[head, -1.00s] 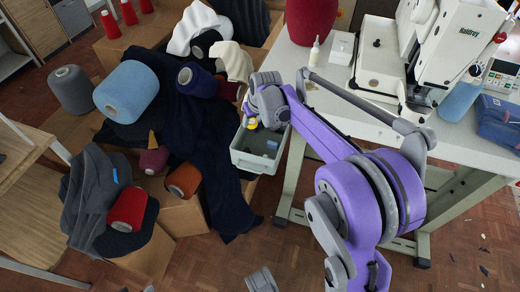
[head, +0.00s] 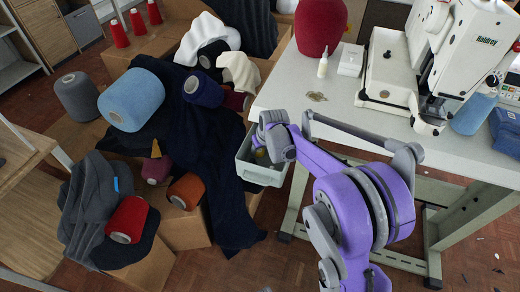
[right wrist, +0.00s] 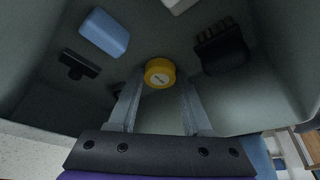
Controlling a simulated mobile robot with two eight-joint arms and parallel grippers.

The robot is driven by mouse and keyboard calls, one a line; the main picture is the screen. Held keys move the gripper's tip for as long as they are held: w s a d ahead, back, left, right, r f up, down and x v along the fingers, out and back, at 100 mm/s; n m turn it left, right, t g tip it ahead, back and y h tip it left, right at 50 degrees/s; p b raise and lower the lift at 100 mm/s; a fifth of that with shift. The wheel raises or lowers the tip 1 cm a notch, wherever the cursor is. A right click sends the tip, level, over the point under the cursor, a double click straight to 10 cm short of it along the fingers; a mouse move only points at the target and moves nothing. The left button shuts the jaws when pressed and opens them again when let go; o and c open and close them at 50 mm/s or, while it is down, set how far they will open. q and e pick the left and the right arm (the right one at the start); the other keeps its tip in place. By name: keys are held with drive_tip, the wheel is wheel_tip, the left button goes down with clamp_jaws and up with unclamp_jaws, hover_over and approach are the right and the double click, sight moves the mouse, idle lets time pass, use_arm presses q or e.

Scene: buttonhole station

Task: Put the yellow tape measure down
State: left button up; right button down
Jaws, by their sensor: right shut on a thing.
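The yellow tape measure (right wrist: 160,73) is a small round yellow case with a pale label, seen between the fingertips in the right wrist view. My right gripper (right wrist: 158,95) is shut on it, inside a grey-green bin (right wrist: 282,85). In the head view the right gripper (head: 262,148) reaches into the bin (head: 262,175), which hangs at the left edge of the white table. There my wrist mostly hides the tape measure. I cannot tell whether the tape measure touches the bin floor. My left gripper is not in view.
Inside the bin lie a blue block (right wrist: 104,32), a black brush-like thing (right wrist: 220,50) and a small dark clip-like piece (right wrist: 78,66). The white table (head: 290,95) carries a sewing machine (head: 455,60). Dark cloth (head: 205,140) and yarn cones lie on cartons left of the bin.

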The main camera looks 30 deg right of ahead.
drive_tip(key=shift+f, duration=0.1)
drive_tip(key=c, duration=0.8)
unclamp_jaws()
drive_tip(key=shift+f, duration=0.1)
drive_tip(key=o, duration=0.5)
drive_tip(key=p+v, duration=0.3)
drive_tip(key=v, duration=0.9)
drive_tip(key=shift+n, duration=0.5)
drive_tip(key=s+a+f, duration=0.1)
drive_tip(key=s+a, duration=0.3)
drive_tip(key=s, duration=0.5)
drive_tip(key=s+a+f, duration=0.1)
drive_tip(key=s+a, duration=0.4)
drive_tip(key=s, duration=0.4)
drive_tip(key=s+a+f, duration=0.2)
drive_tip(key=s+a, duration=0.2)
drive_tip(key=s, duration=0.5)
drive_tip(key=shift+a, duration=0.25)
drive_tip(key=shift+w, duration=0.1)
